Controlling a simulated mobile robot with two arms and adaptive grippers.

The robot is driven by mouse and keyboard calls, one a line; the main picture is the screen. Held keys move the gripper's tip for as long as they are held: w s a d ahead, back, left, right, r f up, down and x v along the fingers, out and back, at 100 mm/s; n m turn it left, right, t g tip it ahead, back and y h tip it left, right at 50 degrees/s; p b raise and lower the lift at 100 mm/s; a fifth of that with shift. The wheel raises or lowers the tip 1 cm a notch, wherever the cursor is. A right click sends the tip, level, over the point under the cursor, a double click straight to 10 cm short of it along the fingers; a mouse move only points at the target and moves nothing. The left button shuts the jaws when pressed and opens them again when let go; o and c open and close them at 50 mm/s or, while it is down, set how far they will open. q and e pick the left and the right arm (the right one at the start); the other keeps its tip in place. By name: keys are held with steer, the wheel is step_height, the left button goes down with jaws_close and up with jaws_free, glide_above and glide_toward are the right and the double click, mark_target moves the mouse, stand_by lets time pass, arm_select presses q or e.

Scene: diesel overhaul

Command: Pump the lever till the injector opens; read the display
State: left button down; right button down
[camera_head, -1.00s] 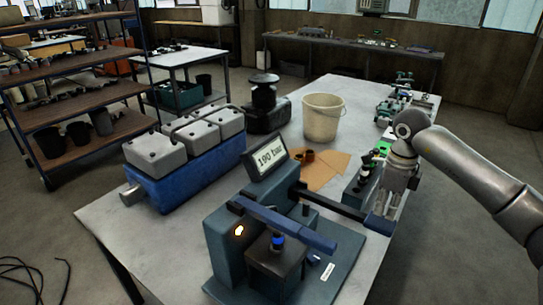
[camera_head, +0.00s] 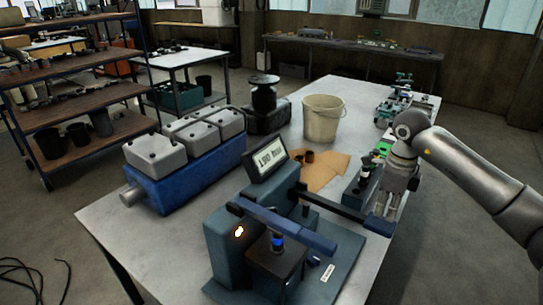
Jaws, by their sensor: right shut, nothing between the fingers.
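The blue-grey injector tester (camera_head: 222,248) stands at the near end of the metal table. Its tilted display (camera_head: 268,159) shows blurred characters that look like "190 bar". The dark lever (camera_head: 332,205) extends to the right and ends in a blue grip (camera_head: 379,225). My right gripper (camera_head: 388,211) points down, shut and empty, at the top of this grip; I cannot tell whether it touches. A blue bar (camera_head: 285,226) crosses the tester's front above a dark block, with a bright blue injector part (camera_head: 278,241) beneath it. My left gripper is out of view.
A blue engine block with grey covers (camera_head: 190,172) sits at the left of the table. A cream bucket (camera_head: 322,118), brown paper (camera_head: 325,172) and a dark stand (camera_head: 264,105) lie behind the tester. A small green-topped device (camera_head: 380,150) is close to my right wrist.

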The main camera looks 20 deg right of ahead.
steer(key=shift+f+b, duration=0.85)
steer(key=shift+f, duration=0.5)
steer(key=shift+f+b, duration=1.9)
steer(key=shift+f, duration=1.1)
step_height(320, 180, up, 8)
steer(key=p, duration=0.5)
steer(key=shift+f+p, duration=0.15)
steer(key=shift+p, duration=0.2)
steer(key=shift+s+r+p, duration=0.15)
steer(key=shift+r+p, duration=0.15)
steer(key=shift+r, duration=0.2)
steer(key=shift+d, duration=0.1)
steer(key=shift+r+p, duration=1.55)
steer(key=shift+r, duration=0.5)
steer(key=shift+f, duration=0.1)
